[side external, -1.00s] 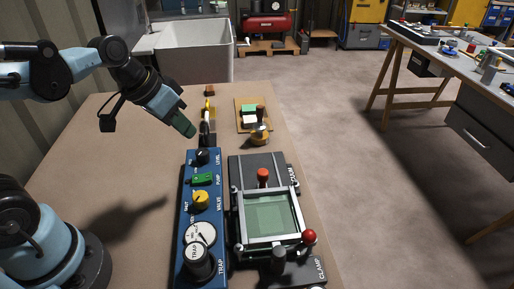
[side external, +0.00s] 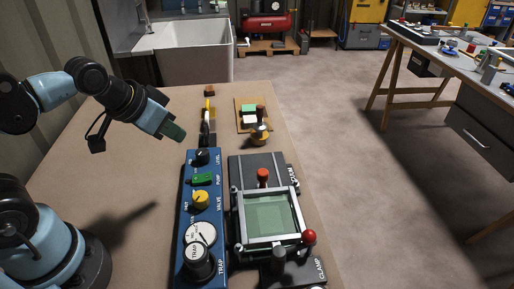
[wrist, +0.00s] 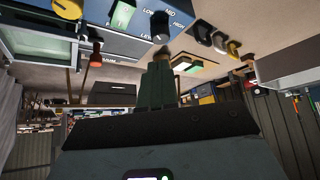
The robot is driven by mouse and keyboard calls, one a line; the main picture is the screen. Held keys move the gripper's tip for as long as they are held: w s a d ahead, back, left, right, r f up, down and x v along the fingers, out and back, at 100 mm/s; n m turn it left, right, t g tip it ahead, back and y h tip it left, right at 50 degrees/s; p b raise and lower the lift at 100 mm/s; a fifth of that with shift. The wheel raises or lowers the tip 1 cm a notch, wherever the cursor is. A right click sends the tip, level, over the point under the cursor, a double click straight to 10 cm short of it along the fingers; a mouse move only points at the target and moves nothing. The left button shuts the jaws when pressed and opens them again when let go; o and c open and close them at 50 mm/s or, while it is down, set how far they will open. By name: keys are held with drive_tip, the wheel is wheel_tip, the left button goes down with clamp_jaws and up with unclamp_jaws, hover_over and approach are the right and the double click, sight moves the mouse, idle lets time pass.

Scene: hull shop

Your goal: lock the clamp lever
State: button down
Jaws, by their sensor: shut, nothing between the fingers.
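The clamp (side external: 290,272) is a dark block labelled CLAMP at the near right of the bench. A red ball knob (side external: 309,237) stands up beside it, at the near right corner of a silver frame (side external: 240,222) with a greenish pane. It appears to be the lever's end; whether the lever is locked I cannot tell.
The blue panel (side external: 187,215) with knobs, a green switch and a gauge lies left of the frame. An orange-capped post (side external: 263,175) stands at the frame's far edge. A tray (side external: 241,124) with blocks lies farther back.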

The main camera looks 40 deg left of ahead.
drive_tip(key=d+r+m+g+h, duration=0.1)
drive_tip(key=d+r+m+g, duration=0.1)
drive_tip(key=d+m, duration=0.6)
drive_tip(key=d+r+m+g+h, duration=0.1)
drive_tip(key=d+m+g, duration=0.3)
drive_tip(key=d+m, duration=0.4)
drive_tip(key=d+r+m+g+h, duration=0.1)
drive_tip(key=d+r+m+g, duration=0.2)
drive_tip(key=d+m, duration=0.5)
drive_tip(key=d, duration=0.8)
drive_tip(key=shift+d+r+m, duration=0.2)
drive_tip(key=shift+r+m, duration=0.1)
drive_tip(key=shift+m, duration=0.1)
drive_tip(key=shift+s, duration=0.1)
wheel_tip(320, 180, down, 11)
drive_tip(key=shift+a+r, duration=0.15)
